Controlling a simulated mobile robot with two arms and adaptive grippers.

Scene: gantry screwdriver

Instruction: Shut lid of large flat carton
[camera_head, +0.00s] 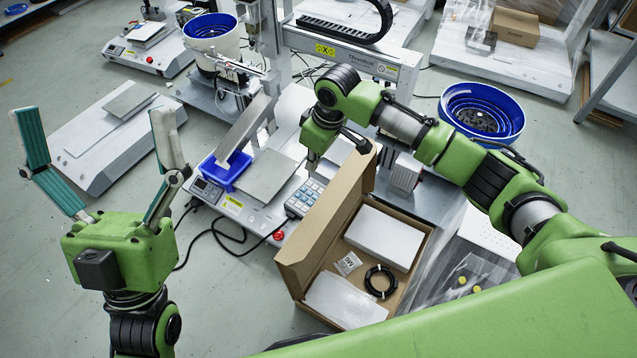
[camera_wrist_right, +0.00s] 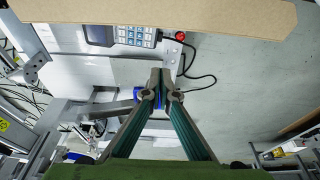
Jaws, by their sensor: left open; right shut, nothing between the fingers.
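The large flat carton (camera_head: 417,262) lies open in the head view, right of centre. Its brown lid (camera_head: 325,217) stands raised along the carton's left side. Inside are a white box (camera_head: 383,238), a white flat packet (camera_head: 345,302), a black cable coil (camera_head: 369,281) and a small labelled bag (camera_head: 347,263). My right gripper (camera_head: 312,160) is shut and empty, beyond the raised lid on its outer side. In the right wrist view its fingertips (camera_wrist_right: 165,75) meet, with a brown board edge (camera_wrist_right: 160,14) across the top. My left gripper (camera_head: 95,112) is open and empty, far left of the carton.
A screwdriver station with keypad (camera_head: 305,198) and blue tray (camera_head: 228,172) stands behind and left of the carton. A blue bowl feeder (camera_head: 482,112) stands at the back right. A clear bag (camera_head: 470,272) lies right of the carton. Floor left of the carton is open.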

